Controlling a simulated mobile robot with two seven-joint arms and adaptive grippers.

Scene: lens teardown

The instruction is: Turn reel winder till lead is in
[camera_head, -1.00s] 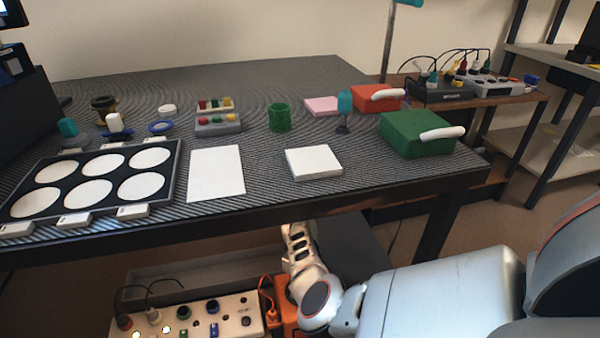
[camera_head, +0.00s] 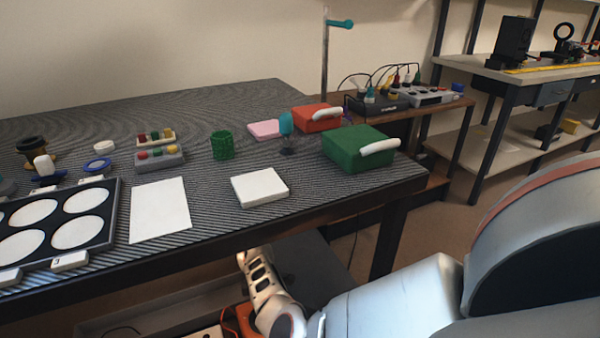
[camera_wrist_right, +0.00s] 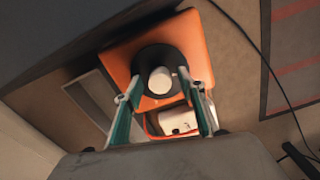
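In the right wrist view an orange box (camera_wrist_right: 197,50) carries a black round disc (camera_wrist_right: 183,57) with a white knob (camera_wrist_right: 160,80) on it, apparently the reel winder. My right gripper (camera_wrist_right: 159,84) is open, its teal-lined fingers on either side of the knob with visible gaps. I cannot tell how far the fingertips are from it. In the head view only a little orange (camera_head: 243,318) shows low by my right arm, with an orange cable beside it. The lead's end cannot be made out. My left gripper is out of view.
The worktable's edge (camera_head: 225,243) lies above my right arm. On the table are a green case (camera_head: 350,148), a red case (camera_head: 315,120) and a white block (camera_head: 260,187). In the wrist view a black cable (camera_wrist_right: 262,57) runs across the floor.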

